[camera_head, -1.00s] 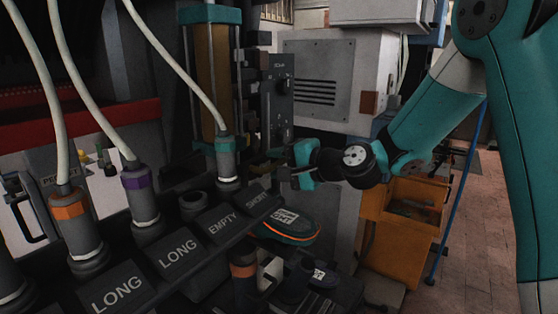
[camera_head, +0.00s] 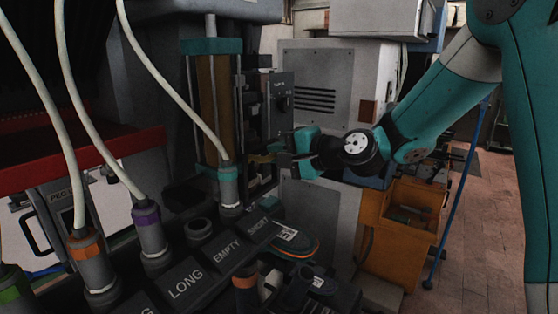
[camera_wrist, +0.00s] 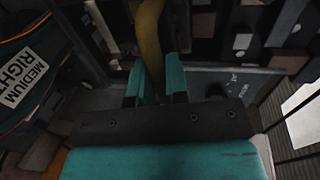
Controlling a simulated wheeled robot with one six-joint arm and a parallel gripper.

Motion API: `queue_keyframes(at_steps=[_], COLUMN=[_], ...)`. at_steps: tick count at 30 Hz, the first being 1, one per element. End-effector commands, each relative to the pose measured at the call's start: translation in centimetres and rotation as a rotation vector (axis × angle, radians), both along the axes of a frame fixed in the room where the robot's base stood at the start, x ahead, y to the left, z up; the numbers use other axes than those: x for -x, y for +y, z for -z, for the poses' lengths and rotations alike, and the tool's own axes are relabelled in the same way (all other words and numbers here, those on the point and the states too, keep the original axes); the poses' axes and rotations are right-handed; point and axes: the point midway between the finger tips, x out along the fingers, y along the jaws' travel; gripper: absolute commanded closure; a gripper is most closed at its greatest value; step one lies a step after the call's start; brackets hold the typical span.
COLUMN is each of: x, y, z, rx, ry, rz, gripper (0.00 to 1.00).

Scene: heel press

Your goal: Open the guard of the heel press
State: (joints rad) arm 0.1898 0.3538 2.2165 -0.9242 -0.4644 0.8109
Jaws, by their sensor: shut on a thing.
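My gripper (camera_head: 276,158) is at the right side of the heel press, in front of its dark control box. In the wrist view its two teal fingers (camera_wrist: 155,82) are shut on a yellow-brown bar (camera_wrist: 151,45), which looks like the guard's handle. A bit of this bar shows beside the fingertips in the head view. The guard's panel is hard to make out against the dark machine. The press has an amber column (camera_head: 213,100) with teal ends. A dark shoe with an orange line (camera_head: 290,240) lies below my gripper; its "MEDIUM RIGHT" label (camera_wrist: 22,80) shows in the wrist view.
Labelled holders, including EMPTY (camera_head: 227,251), line the front with corded tools such as the purple-ringed one (camera_head: 148,222). A grey cabinet (camera_head: 318,85) stands behind my gripper. An orange cart (camera_head: 405,215) stands right of it. The brick floor at far right is clear.

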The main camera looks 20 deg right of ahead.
Motion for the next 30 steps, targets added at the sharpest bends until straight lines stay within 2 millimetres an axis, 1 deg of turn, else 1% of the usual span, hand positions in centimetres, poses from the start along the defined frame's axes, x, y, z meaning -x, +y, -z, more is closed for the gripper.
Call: queue_keyframes(at_steps=[1, 3, 5, 13, 14, 15, 16, 17, 26, 30], x=[0.0, 0.0, 0.0, 0.0, 0.0, 0.0, 0.0, 0.0, 0.1, 1.3], y=[0.0, 0.0, 0.0, 0.0, 0.0, 0.0, 0.0, 0.0, -0.2, -1.2], z=[-2.1, -2.8, -2.9, -2.5, -2.5, -2.5, -2.5, -2.5, -2.5, -2.6], rx=[0.000, -0.001, -0.001, 0.000, 0.000, 0.000, 0.000, 0.000, 0.001, 0.001], ry=[-0.006, -0.005, -0.005, -0.002, -0.002, -0.002, -0.002, -0.002, -0.002, -0.003], rz=[0.000, 0.001, 0.001, 0.001, 0.001, 0.001, 0.001, 0.001, 0.002, 0.006], gripper=[1.00, 1.00, 1.00, 1.00, 0.79, 0.69, 0.62, 0.61, 0.61, 0.61])
